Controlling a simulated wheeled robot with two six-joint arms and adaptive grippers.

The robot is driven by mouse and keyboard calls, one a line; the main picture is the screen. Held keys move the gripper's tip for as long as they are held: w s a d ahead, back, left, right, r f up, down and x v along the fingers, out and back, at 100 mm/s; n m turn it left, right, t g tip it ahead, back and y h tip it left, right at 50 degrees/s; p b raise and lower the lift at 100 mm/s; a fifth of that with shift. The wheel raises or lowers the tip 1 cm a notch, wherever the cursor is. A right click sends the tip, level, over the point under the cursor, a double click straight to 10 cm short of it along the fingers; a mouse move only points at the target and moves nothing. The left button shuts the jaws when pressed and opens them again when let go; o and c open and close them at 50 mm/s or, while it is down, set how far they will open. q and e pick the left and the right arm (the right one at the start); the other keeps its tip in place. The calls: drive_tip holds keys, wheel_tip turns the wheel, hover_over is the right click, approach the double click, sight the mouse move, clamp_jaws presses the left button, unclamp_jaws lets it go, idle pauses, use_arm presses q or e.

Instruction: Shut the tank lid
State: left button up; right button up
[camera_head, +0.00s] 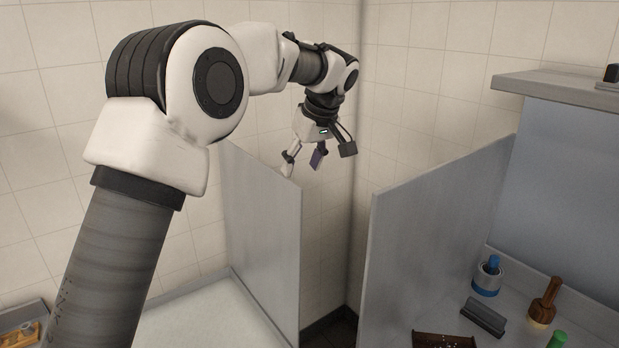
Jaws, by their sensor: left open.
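I cannot make out for certain a tank or its lid in the head view. An upright grey panel (262,240) stands left of centre, and I cannot tell whether it belongs to the tank. My left gripper (319,158) hangs open above and beside the panel's top right corner, fingers pointing down. It holds nothing that I can see. My left arm crosses the left half of the view. My right gripper is out of view.
A second grey panel (432,235) stands to the right, with a narrow gap between the panels. A pale surface (205,318) lies lower left.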

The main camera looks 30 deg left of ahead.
sight(290, 188)
use_arm(q)
drive_tip(key=f, duration=0.1)
drive_tip(key=s+a+f+p, duration=0.1)
drive_tip(key=s+f+p, duration=0.1)
drive_tip(key=shift+a+f, duration=0.1)
drive_tip(key=shift+a, duration=0.25)
drive_tip(key=f, duration=0.1)
drive_tip(key=w+f, duration=0.1)
drive_tip(key=a+f, duration=0.1)
drive_tip(key=shift+w+a+f+p, duration=0.1)
drive_tip(key=shift+w+f+p, duration=0.15)
drive_tip(key=shift+w+p, duration=0.1)
drive_tip(key=shift+w+f, duration=0.15)
drive_tip(key=shift+w, duration=0.1)
drive_tip(key=shift+s+r, duration=0.25)
drive_tip(key=shift+s, duration=0.2)
drive_tip(key=c, duration=1)
clamp_jaws()
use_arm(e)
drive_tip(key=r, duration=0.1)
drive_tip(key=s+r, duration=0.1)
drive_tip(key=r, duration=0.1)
